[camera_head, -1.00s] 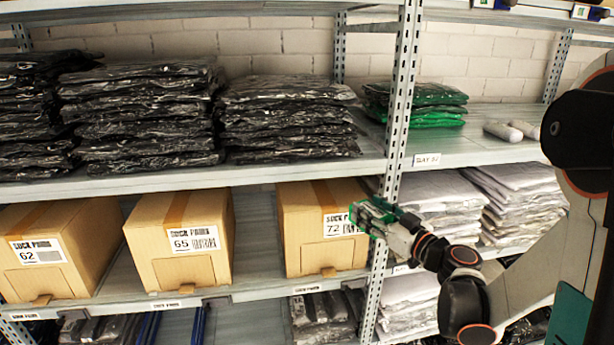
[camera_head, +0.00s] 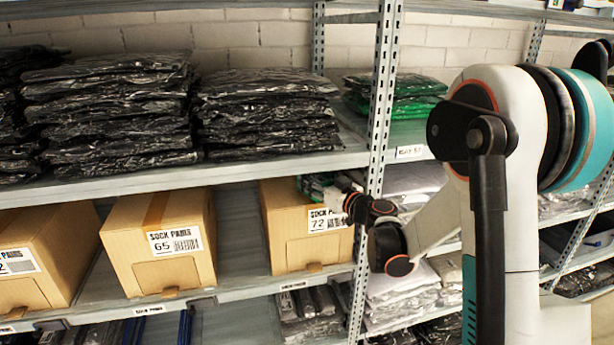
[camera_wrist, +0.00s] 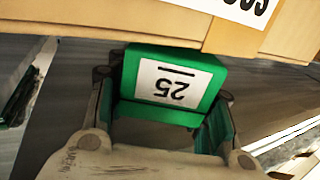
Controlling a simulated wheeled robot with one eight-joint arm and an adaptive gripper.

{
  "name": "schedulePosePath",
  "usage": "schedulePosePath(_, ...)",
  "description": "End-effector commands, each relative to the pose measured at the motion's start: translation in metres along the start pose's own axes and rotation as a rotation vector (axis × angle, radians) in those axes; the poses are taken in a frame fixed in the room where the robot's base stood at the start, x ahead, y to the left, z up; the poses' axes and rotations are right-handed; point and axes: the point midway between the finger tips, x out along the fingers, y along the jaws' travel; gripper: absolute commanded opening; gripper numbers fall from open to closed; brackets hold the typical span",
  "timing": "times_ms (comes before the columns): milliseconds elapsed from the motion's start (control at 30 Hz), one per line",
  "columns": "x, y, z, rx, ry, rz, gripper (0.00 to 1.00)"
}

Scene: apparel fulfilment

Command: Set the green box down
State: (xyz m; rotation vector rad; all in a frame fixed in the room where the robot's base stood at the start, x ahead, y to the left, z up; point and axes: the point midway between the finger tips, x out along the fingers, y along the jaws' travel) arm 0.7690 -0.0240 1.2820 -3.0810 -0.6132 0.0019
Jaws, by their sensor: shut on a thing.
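The green box (camera_wrist: 203,96) has a white label reading 25, which appears upside down in the wrist view. My gripper (camera_wrist: 168,95) is shut on it, with a finger along each of its sides. In the head view my gripper (camera_head: 325,187) is in front of the upper right part of the cardboard box marked 72 (camera_head: 290,247), and the green box is hard to make out there. In the wrist view the green box is close to a cardboard box (camera_wrist: 235,40); whether they touch cannot be told.
More cardboard boxes, including one marked 65 (camera_head: 158,265), stand on the middle shelf, with a bare gap (camera_head: 238,240) between 65 and 72. A perforated post (camera_head: 380,110) rises beside my arm. Black bagged garments (camera_head: 110,110) fill the shelf above.

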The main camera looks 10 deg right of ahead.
Motion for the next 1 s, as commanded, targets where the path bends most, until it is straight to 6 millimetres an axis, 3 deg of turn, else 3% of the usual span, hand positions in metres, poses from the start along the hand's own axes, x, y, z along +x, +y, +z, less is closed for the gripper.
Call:
schedulePosePath(300, 0.038, -0.001, 0.0, 0.0, 0.0, -0.002, 0.24)
schedulePosePath(667, 0.036, 0.0, 0.006, 0.0, 0.0, -0.001, 0.24)
schedulePosePath(700, 0.036, 0.0, 0.006, 0.0, 0.0, -0.001, 0.5)
schedulePosePath(767, 0.036, 0.0, 0.005, 0.0, 0.0, -0.001, 0.63)
schedulePosePath(800, 0.036, 0.0, 0.005, 0.0, 0.0, -0.001, 0.68)
schedulePosePath(1000, 0.036, 0.0, 0.005, 0.0, 0.0, -0.001, 0.68)
